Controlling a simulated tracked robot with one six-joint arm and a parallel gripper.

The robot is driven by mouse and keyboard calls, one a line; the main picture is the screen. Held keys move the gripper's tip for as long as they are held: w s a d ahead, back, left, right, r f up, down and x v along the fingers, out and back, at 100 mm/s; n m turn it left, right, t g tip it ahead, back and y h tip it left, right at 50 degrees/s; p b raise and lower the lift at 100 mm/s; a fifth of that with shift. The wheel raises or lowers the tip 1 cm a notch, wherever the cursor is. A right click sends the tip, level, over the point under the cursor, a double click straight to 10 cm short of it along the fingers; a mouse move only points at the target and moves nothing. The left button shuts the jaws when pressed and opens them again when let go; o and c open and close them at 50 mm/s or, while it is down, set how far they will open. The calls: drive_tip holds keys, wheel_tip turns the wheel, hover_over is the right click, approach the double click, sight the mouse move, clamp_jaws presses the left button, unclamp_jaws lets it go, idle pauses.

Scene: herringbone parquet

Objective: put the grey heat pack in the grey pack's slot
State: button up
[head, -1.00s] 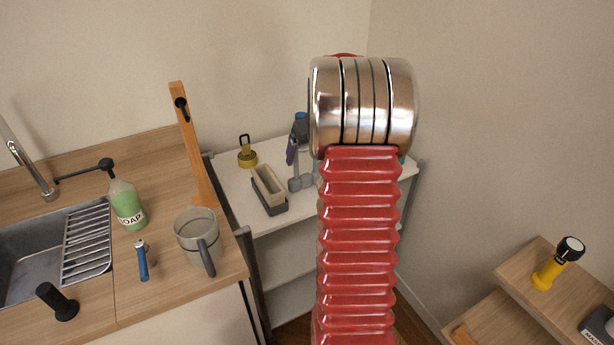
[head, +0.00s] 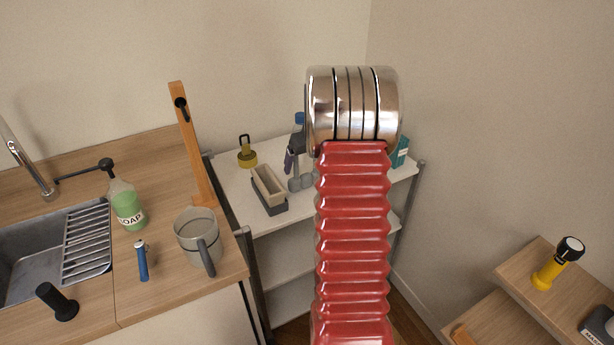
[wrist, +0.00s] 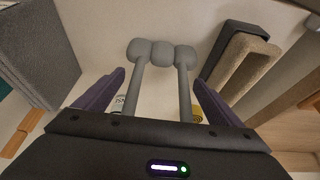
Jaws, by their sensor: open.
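A grey piece with rounded lobes and two thin prongs (wrist: 160,54) lies between my fingers in the wrist view. It stands on a white shelf in the head view (head: 301,183), partly hidden by my arm. My gripper (wrist: 160,79) is open, its purple fingers on either side of the prongs. One finger shows in the head view (head: 289,160). A grey speckled block (wrist: 40,50) stands at the left in the wrist view. A beige open box in a dark grey surround (wrist: 240,65) stands at the right. I cannot tell which is the heat pack or its slot.
A teal box (head: 401,152) stands right of my arm. The counter at left holds a grey mug (head: 199,240) and a soap bottle (head: 127,205).

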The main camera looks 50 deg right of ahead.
drive_tip(key=shift+c, duration=0.6)
drive_tip(key=c, duration=1.9)
drive_tip(key=shift+r, duration=0.1)
drive_tip(key=shift+r, duration=0.1)
wheel_tip(320, 180, up, 10)
drive_tip(key=shift+f, duration=0.1)
